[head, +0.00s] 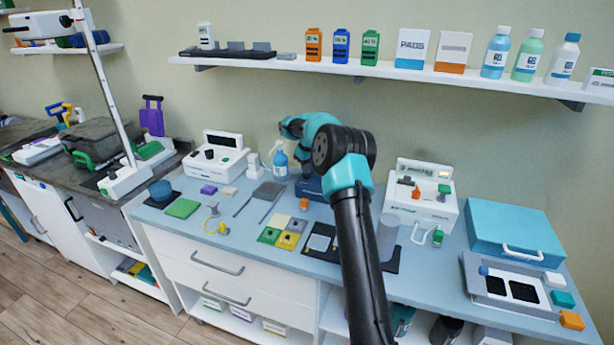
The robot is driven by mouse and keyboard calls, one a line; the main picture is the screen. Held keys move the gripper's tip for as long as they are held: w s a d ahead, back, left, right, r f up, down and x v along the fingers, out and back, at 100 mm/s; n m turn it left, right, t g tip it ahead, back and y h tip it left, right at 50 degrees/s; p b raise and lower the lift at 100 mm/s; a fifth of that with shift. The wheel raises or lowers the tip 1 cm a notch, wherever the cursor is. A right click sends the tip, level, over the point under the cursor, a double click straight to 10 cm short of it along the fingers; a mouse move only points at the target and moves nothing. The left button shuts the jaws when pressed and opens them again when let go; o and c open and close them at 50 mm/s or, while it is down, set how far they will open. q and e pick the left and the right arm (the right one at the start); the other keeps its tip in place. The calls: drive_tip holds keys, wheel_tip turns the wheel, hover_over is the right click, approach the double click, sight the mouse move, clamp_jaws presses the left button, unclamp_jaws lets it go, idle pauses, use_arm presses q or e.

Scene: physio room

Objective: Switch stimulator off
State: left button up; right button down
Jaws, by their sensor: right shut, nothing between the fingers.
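A white device (418,212) with an upright display panel, an orange knob or switch and a green one stands on the blue bench top, right of my right arm. A thin lead loops in front of it beside a small green item (437,237). Another white device (214,162) with a dark screen, dark knobs and a green button stands at the back left. The labels are too small to tell which is the stimulator; switch positions cannot be read. My right gripper (290,128) is shut and empty, above the bench between the two devices, apart from both. My left gripper is out of view.
A spray bottle (280,162) stands below my right gripper. Coloured pads (269,235) and a black tray (322,238) lie at the front. A teal case (513,225) and grey tray (500,298) are at the right. A wall shelf (380,71) with bottles and boxes overhangs the bench.

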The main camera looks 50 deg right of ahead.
sight(307, 177)
drive_tip(key=shift+f, duration=1.2)
idle(1.1)
drive_tip(key=shift+r, duration=3.5)
